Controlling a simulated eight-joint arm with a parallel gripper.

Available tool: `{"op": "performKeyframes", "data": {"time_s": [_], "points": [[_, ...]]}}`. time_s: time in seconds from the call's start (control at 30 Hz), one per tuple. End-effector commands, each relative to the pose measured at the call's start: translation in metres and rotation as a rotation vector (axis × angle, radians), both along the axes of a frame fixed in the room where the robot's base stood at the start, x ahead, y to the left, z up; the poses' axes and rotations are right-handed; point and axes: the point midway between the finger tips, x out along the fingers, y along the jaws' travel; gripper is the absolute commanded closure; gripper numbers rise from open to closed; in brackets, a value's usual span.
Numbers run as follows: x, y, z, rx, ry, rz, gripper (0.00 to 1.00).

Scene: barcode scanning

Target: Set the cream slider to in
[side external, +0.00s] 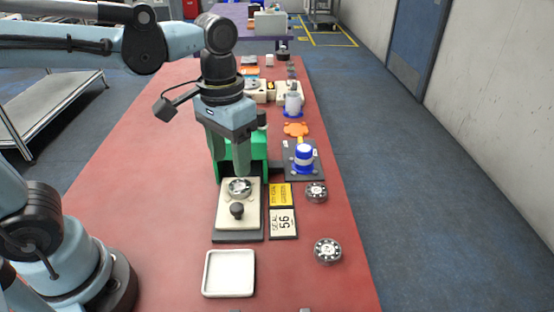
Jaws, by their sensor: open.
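The cream slider (223,221) is a flat cream plate on a dark base, near the middle of the red table in the side external view. A black knob (237,210) stands on its front half. A round metal part (240,187) sits on its back half. My gripper (241,172) points down just behind and above the metal part. It is open; its fingers overlap in this view, and I cannot tell whether they touch anything. A green block (258,150) stands behind it, partly hidden by the gripper.
Two round metal parts (316,192) (328,251) lie farther right. A blue-and-white object (305,155) stands on a dark plate. A white tray (229,273) is in front.

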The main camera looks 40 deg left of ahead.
Motion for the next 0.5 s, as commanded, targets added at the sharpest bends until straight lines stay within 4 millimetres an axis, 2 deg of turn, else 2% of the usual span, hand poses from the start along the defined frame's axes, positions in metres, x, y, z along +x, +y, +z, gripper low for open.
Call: {"op": "performKeyframes", "data": {"time_s": [0.17,0.5], "points": [[0.0004,0.0003,0.0000,0.000,0.000,0.187,0.44],[0.0015,0.0014,0.0007,0.000,0.000,0.970,0.44]]}}
